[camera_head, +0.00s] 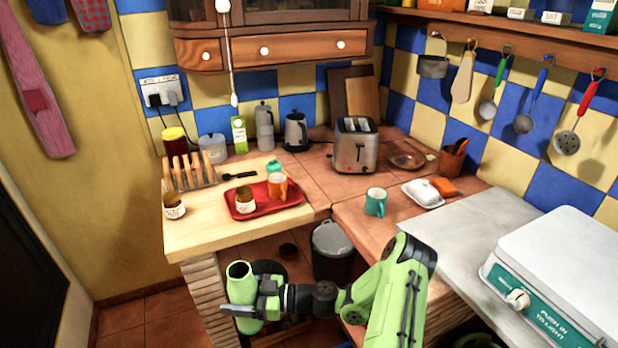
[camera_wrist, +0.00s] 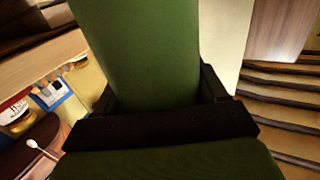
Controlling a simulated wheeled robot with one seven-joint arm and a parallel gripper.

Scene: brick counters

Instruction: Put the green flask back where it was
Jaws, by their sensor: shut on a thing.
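The green flask (camera_head: 240,284) is a tall light-green cylinder with an open-looking top. It is upright or nearly so in the head view, in front of the left counter's front edge and below its top. My gripper (camera_head: 255,300) is shut on the flask from the right side. In the wrist view the flask (camera_wrist: 138,50) fills the middle as a dark green shape between the black jaws.
A teal mug (camera_head: 376,202) and toaster (camera_head: 356,145) stand on the tiled counter. A dark bin (camera_head: 332,262) is below.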

